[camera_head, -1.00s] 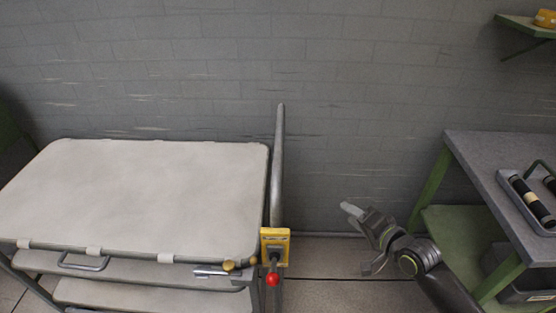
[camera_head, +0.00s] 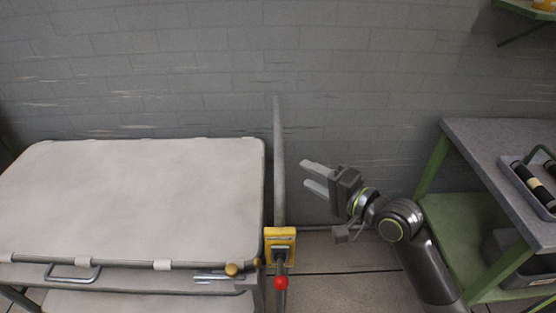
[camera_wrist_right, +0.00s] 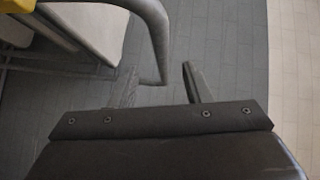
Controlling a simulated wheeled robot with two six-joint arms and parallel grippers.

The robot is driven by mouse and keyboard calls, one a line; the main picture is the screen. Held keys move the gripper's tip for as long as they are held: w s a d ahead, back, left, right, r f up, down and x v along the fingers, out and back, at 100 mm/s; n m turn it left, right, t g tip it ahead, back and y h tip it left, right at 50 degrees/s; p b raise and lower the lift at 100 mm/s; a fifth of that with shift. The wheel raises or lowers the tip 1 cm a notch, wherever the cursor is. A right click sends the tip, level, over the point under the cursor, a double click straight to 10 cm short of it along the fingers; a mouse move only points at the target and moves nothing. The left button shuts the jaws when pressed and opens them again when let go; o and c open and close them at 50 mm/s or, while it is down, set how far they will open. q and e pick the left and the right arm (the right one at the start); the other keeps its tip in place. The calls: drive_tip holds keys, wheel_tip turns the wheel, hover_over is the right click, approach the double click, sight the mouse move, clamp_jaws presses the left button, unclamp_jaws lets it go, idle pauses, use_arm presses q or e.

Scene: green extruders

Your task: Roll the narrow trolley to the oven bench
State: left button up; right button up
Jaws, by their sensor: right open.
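A trolley with a pale flat top (camera_head: 140,195) and lower shelves stands at the left in the head view. A grey upright tube handle (camera_head: 279,165) rises at its right end, above a yellow box (camera_head: 280,240) with a red knob (camera_head: 281,283). My right gripper (camera_head: 306,174) is open and empty, just right of the tube, its fingers pointing left at it. In the right wrist view the bent tube (camera_wrist_right: 158,40) reaches down between the two fingers (camera_wrist_right: 157,86); I cannot tell how close it is. My left gripper is not in view. I cannot identify the oven bench.
A grey-topped bench with green legs (camera_head: 480,138) stands at the right, holding a tray (camera_head: 520,182) with dark rollers. A green shelf (camera_head: 520,8) is on the wall above. A grey block wall (camera_head: 350,80) closes the back. Bare floor (camera_head: 340,265) lies between trolley and bench.

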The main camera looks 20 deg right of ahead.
sight(278, 160)
drive_tip(key=x, duration=1.1)
drive_tip(key=shift+s, duration=0.1)
clamp_jaws()
